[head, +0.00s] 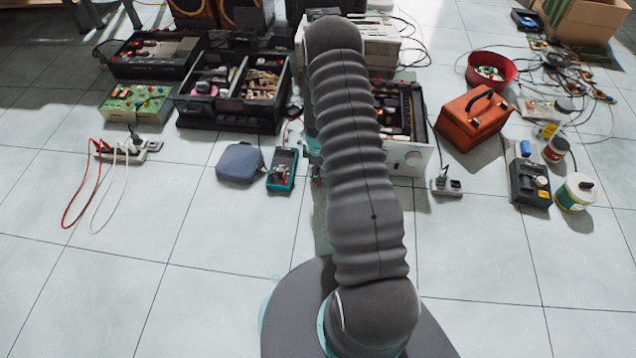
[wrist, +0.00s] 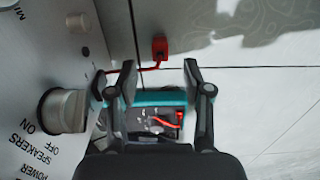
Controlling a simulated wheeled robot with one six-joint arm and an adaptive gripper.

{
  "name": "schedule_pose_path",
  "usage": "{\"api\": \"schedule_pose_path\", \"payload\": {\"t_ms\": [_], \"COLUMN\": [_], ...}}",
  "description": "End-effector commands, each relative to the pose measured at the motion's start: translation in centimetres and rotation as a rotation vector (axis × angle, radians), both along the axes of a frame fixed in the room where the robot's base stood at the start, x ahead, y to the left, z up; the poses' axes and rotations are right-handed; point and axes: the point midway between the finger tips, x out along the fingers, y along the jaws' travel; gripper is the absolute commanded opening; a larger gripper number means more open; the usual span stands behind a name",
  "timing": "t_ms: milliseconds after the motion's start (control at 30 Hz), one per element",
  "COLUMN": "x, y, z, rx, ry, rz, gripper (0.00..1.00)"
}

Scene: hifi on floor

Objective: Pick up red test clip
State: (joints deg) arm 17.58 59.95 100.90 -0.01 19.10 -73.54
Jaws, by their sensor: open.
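The red test clip (wrist: 160,47) lies on the pale floor tiles in the wrist view, with a red lead running from it to the left. My gripper (wrist: 158,75) is open and empty. Its two dark fingers stand apart, and the clip lies beyond their tips, roughly in line with the gap. In the head view my gripper is hidden behind my arm, and I cannot clearly make out the clip.
The teal multimeter (wrist: 145,98) lies below the fingers; it also shows in the head view (head: 283,168). A silver panel with knobs (wrist: 62,110) stands close on the left. A blue-grey case (head: 239,162) is beside the multimeter. Floor at the wrist view's right is clear.

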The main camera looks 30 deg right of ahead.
Motion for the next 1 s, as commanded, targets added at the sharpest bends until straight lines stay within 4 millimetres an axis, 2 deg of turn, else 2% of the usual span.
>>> {"api": "schedule_pose_path", "payload": {"t_ms": [400,667,867,1000], "x": [-0.3,-0.2,-0.2,-0.2], "y": [-0.3,-0.3,-0.3,-0.3], "z": [-4.9,-5.1,-5.1,-5.1], "rx": [0.001,0.001,0.001,0.001], "ry": [0.003,0.001,0.001,0.001], "rz": [0.0,0.0,0.0,0.0], "gripper": [0.5,0.5,0.0,0.0]}}
